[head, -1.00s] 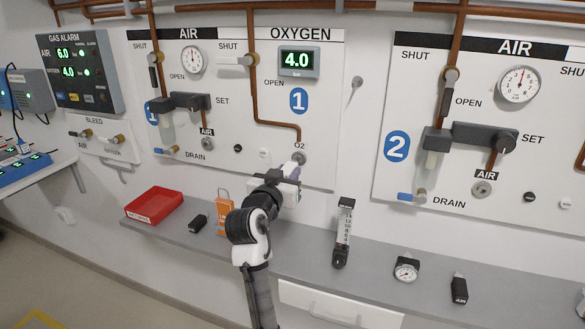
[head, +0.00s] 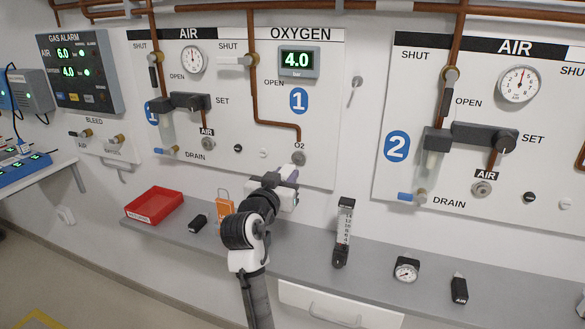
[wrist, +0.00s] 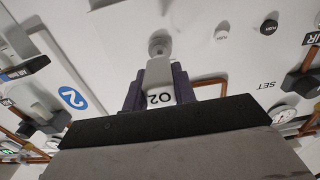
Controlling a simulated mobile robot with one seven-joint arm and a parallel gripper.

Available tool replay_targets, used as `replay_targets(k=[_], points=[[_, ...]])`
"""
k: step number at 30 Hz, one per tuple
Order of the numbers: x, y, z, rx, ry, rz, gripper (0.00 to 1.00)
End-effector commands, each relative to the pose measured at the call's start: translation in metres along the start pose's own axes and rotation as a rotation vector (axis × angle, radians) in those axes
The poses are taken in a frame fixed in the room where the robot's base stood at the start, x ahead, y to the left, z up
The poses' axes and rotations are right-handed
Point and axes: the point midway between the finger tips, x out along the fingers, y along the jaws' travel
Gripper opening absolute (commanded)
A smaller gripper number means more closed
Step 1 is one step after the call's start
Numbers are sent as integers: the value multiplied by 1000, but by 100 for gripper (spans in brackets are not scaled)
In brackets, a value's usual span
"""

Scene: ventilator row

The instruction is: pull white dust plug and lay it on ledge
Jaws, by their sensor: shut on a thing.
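My gripper (head: 298,177) is in front of the oxygen panel, just below the O2 outlet (head: 299,158). In the wrist view its two purple fingers (wrist: 156,88) are shut on a pale grey-white piece (wrist: 158,72), which I take to be the dust plug. In the wrist view the round outlet (wrist: 160,45) is just beyond the piece's far end; I cannot tell whether the two touch. An upside-down O2 label shows between the fingers. In the head view the plug is mostly hidden by my gripper. The grey ledge (head: 290,250) runs below the panels.
On the ledge are a red tray (head: 154,204), a small black block (head: 198,223), an orange tag (head: 225,209), a flowmeter (head: 343,230), a round gauge (head: 406,269) and a black fitting (head: 459,289). Bare ledge lies between the orange tag and flowmeter, partly behind my arm.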

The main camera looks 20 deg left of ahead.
Motion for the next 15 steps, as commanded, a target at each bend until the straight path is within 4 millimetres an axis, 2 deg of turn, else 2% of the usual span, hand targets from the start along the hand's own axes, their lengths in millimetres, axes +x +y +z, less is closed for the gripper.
replay_targets(k=[15], points=[[-21,0,0,0,1,-1,0]])
